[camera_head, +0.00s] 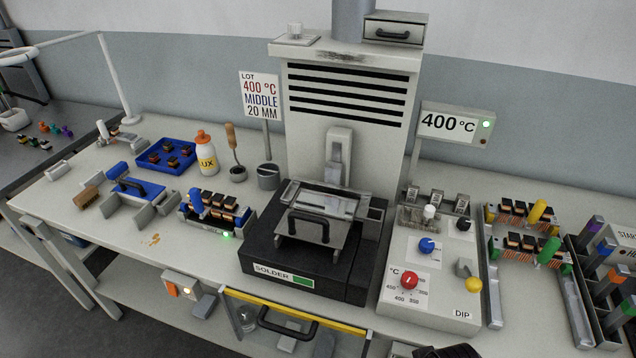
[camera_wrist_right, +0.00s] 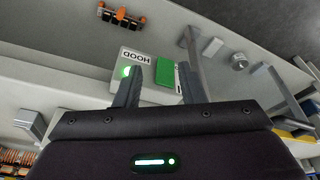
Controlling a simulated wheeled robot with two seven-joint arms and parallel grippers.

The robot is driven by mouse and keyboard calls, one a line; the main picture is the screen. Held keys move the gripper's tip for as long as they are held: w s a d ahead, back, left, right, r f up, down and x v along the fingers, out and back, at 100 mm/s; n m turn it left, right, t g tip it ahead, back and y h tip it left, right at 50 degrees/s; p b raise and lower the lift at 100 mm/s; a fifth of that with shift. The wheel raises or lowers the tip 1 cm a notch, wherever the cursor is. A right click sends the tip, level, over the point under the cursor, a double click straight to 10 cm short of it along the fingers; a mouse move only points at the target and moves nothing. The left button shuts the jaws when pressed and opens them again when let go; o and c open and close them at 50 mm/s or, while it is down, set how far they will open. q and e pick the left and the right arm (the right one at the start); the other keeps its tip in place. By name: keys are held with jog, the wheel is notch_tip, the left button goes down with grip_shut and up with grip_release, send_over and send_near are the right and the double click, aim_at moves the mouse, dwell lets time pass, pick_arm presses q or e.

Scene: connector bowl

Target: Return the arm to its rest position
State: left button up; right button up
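My right gripper (camera_wrist_right: 160,67) shows in the right wrist view. Its two dark fingers stand apart, with nothing visible held between them. Behind the fingers is a white panel (camera_wrist_right: 127,72) marked HOOD, with a lit green lamp and a green block. I cannot tell how far the fingertips are from it. In the head view a dark shape cut off at the bottom edge may be part of my right arm. My left gripper is not in view.
A blue tray (camera_head: 148,163) and flux bottle (camera_head: 206,158) are left.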

jog(key=s+f+g, duration=0.1)
jog(key=s+f, duration=0.1)
jog(key=f, duration=1)
jog(key=s+f, duration=0.3)
jog(key=f, duration=0.9)
jog(key=s+d+f, duration=0.2)
jog(key=s+f, duration=0.6)
jog(key=s, duration=0.1)
jog(key=s+d+f+g, duration=0.1)
jog(key=s+f, duration=0.6)
jog(key=s, duration=0.2)
jog(key=shift+s+d+f, duration=0.15)
jog(key=shift+d+f, duration=0.25)
